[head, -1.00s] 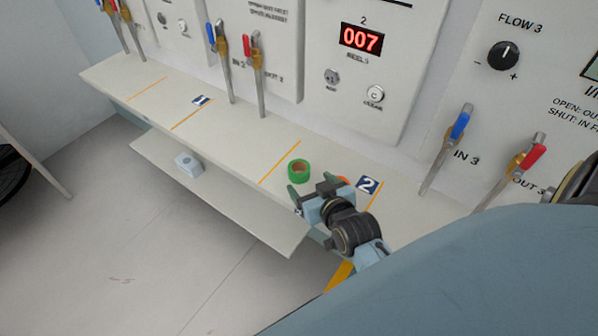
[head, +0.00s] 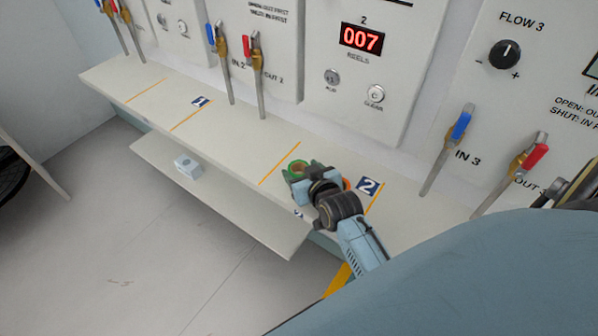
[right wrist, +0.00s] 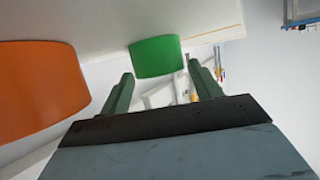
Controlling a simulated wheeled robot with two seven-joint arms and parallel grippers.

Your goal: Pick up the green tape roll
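The green tape roll (head: 298,166) lies on the upper shelf in front of panel 2, partly hidden by my right gripper (head: 302,176). In the right wrist view the green tape roll (right wrist: 155,56) shows ahead, between the lines of the two fingers, with a gap beside each. My right gripper (right wrist: 165,82) is open there and holds nothing. In the head view its fingers reach to the near side of the roll; I cannot tell whether they touch it. My left gripper is not in view.
An orange roll (right wrist: 38,88) stands close beside the right gripper; it is mostly hidden in the head view (head: 346,184). Blue- and red-handled valves rise along the shelf's (head: 228,147) back. A small light-blue block (head: 187,166) sits on the lower shelf (head: 225,196).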

